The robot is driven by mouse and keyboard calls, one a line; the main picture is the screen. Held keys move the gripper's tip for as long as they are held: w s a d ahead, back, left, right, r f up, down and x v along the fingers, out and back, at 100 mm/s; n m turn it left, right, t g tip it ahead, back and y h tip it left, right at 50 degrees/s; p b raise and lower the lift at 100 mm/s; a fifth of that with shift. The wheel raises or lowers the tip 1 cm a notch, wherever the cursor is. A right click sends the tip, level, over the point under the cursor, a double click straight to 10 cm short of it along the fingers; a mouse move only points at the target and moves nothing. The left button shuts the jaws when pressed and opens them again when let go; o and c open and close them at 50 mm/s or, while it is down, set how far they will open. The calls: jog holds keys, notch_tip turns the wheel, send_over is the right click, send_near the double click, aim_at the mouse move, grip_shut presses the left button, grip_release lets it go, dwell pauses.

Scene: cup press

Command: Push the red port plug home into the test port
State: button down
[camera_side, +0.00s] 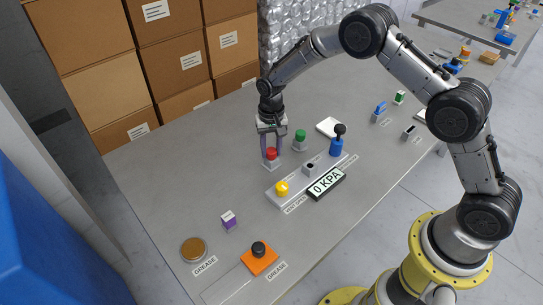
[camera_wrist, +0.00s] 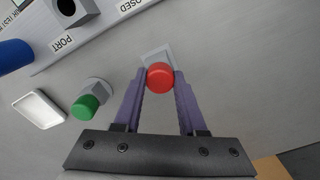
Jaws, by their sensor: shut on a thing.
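The red port plug (camera_side: 271,153) stands at a small grey stand (camera_side: 270,165) on the table, left of the test rig. My gripper (camera_side: 271,151) is above the stand, pointing down, with its purple fingers closed on both sides of the red plug. In the wrist view the red plug (camera_wrist: 160,76) sits between the fingertips, with part of the grey stand (camera_wrist: 157,54) behind it. The test port (camera_side: 310,169) is a grey block with a dark, empty hole on the rig plate. It also shows in the wrist view (camera_wrist: 67,8), by the PORT label.
A green plug (camera_side: 300,135) on its own holder is close to the right of my gripper. The rig carries a yellow knob (camera_side: 282,187), a blue pump with a black knob (camera_side: 337,143) and a display reading 0 KPA (camera_side: 327,184). A white tray (camera_side: 328,127) lies behind. Boxes line the back.

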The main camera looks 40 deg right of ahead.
aim_at(272, 151)
jog(key=shift+r, duration=0.6)
dwell(0.3)
jog(key=shift+r, duration=1.8)
jog(key=shift+s+f, duration=0.1)
jog(key=s+d+r, duration=0.5)
jog(key=s+r, duration=0.2)
jog(key=s, duration=0.3)
jog(key=shift+s+r, duration=0.15)
jog(key=shift+s, duration=0.25)
jog(key=shift+f, duration=2.9)
jog(key=shift+f, duration=2)
